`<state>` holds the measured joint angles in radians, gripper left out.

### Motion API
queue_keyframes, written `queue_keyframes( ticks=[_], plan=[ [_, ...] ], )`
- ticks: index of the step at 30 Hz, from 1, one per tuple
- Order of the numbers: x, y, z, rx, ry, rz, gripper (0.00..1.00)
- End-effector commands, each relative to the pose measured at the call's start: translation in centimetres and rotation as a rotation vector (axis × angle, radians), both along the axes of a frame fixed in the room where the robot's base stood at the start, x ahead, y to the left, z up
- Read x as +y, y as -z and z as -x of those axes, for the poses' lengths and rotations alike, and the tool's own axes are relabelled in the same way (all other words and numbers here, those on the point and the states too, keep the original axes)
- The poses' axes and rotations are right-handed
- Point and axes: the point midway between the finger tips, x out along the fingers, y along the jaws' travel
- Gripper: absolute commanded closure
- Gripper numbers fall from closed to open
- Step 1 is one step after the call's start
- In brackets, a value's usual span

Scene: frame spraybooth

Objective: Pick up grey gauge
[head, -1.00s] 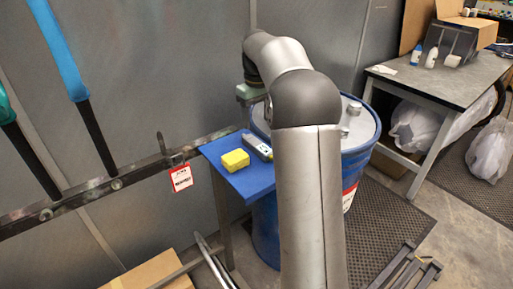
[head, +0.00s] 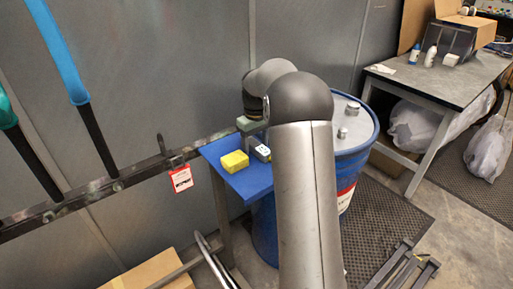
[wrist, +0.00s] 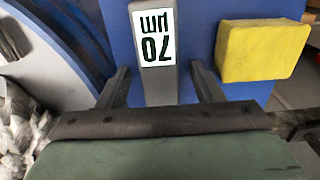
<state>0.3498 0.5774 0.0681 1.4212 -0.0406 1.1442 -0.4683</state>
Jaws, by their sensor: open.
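The grey gauge (head: 262,153) lies on a small blue board (head: 247,187), partly hidden by my gripper in the head view. In the wrist view the grey gauge (wrist: 158,84) shows a white label reading "70 µm" upside down. My gripper (wrist: 161,78) is open, with one finger on each side of the gauge and a visible gap at both sides. In the head view my gripper (head: 260,138) is over the far end of the board. I cannot tell whether its fingers touch the board.
A yellow block (head: 234,163) lies close beside the gauge; in the wrist view the yellow block (wrist: 262,50) is right of the right finger. A blue drum (head: 352,150) stands right of the board. A rail with a red-white tag (head: 181,179) runs at the left.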

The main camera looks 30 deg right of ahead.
Motion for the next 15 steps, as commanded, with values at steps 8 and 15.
queue_keyframes(
  ticks=[8, 15],
  plan=[
    [0.01, -0.02, -0.01, 0.0, 0.0, 0.0, 0.92],
    [0.01, -0.12, -0.03, -0.001, 0.0, 0.0, 0.97]
  ],
)
